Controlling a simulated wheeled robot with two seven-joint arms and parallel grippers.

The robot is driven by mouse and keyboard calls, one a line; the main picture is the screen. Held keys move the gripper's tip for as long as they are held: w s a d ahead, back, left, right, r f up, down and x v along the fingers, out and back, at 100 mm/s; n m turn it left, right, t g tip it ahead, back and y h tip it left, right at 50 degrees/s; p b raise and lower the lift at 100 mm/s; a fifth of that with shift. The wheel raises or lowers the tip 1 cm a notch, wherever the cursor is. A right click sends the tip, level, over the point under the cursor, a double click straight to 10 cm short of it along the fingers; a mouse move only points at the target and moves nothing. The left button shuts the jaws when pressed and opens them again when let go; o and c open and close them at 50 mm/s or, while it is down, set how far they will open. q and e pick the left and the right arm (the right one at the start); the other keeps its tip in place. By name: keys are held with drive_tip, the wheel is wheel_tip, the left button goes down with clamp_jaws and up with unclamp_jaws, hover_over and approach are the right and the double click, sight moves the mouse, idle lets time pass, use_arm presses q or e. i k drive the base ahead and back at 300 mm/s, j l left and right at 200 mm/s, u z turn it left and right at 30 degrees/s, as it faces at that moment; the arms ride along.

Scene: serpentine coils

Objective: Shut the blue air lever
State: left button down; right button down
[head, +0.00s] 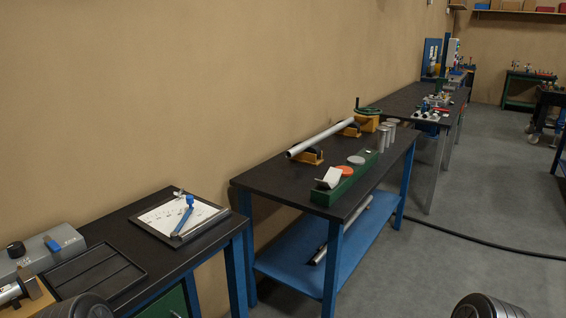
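No lever is clearly recognisable as the blue air lever. A small blue part (52,245) sits on the grey box (45,257) at the far left, beside a black knob (15,249); I cannot tell whether it is a lever. Small fittings with some blue on them (426,105) stand on the far bench (399,100), too small to make out. Neither of my grippers is in view. Only dark rounded parts, likely of my own arms, show at the bottom left and bottom right.
The near bench carries a black tray (97,274) and a board with paper and a blue tool (185,216). The middle bench (270,180) holds a metal tube (320,138), a green block (345,180) and cylinders (388,136). A black hose (480,241) crosses the otherwise open grey floor.

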sight(51, 243)
drive_tip(key=u, duration=1.4)
